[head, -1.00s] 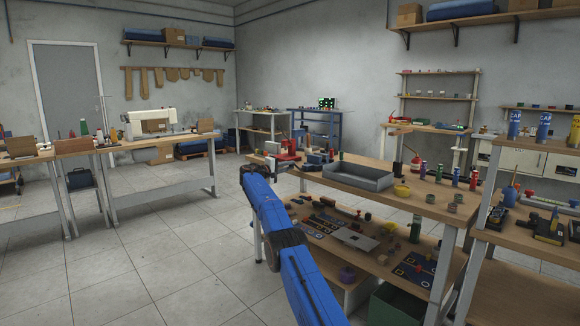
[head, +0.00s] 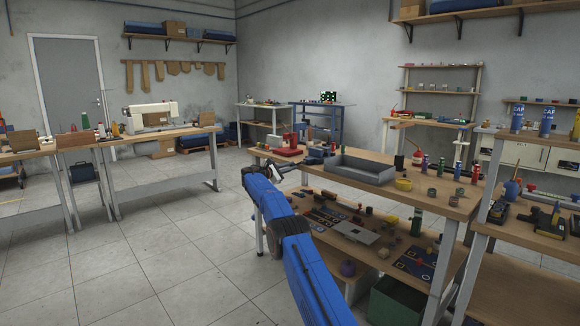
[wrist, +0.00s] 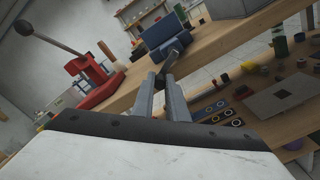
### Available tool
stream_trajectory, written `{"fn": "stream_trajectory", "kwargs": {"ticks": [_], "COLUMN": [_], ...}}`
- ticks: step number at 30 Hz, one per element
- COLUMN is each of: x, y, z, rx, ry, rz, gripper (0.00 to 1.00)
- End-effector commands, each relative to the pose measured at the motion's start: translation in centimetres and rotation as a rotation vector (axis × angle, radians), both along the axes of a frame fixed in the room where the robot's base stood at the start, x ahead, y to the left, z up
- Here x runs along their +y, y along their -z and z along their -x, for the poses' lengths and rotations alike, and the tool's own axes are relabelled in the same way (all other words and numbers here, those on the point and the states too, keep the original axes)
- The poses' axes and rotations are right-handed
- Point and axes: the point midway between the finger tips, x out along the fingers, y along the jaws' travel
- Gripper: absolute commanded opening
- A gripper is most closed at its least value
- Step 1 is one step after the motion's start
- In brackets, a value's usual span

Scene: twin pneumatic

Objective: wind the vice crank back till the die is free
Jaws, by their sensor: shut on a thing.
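The blue vice (wrist: 162,36) stands at the bench edge, just beyond my fingertips in the wrist view. It also shows in the head view (head: 316,155), small and beside the red press. My gripper (wrist: 161,82) is shut on a small dark part in front of the vice, which looks like the vice crank; the fingers hide most of it. In the head view my gripper (head: 290,170) is at the near left end of the bench. I cannot make out the die or whether the jaws clamp it.
A red press (wrist: 92,82) with a ball-ended lever (wrist: 55,35) stands left of the vice. A grey tray (head: 358,172) lies to the vice's right on the bench. The lower shelf (head: 330,240) holds several small parts. The floor at left is clear.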

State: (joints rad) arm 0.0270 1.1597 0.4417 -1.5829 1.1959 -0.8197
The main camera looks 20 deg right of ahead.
Motion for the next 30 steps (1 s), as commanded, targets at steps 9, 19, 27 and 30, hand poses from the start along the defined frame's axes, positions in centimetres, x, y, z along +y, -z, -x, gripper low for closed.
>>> {"fn": "stream_trajectory", "kwargs": {"ticks": [9, 19, 27, 30], "x": [0.0, -0.1, -0.2, -0.2], "y": [1.0, 1.3, 1.4, 1.4], "z": [0.5, 0.8, 0.9, 0.8], "rx": [0.22, 0.332, 0.352, 0.351], "ry": [-0.002, -0.002, -0.002, -0.002], "rz": [0.079, 0.12, 0.127, 0.126], "gripper": [0.0, 0.0, 0.0, 0.0]}}
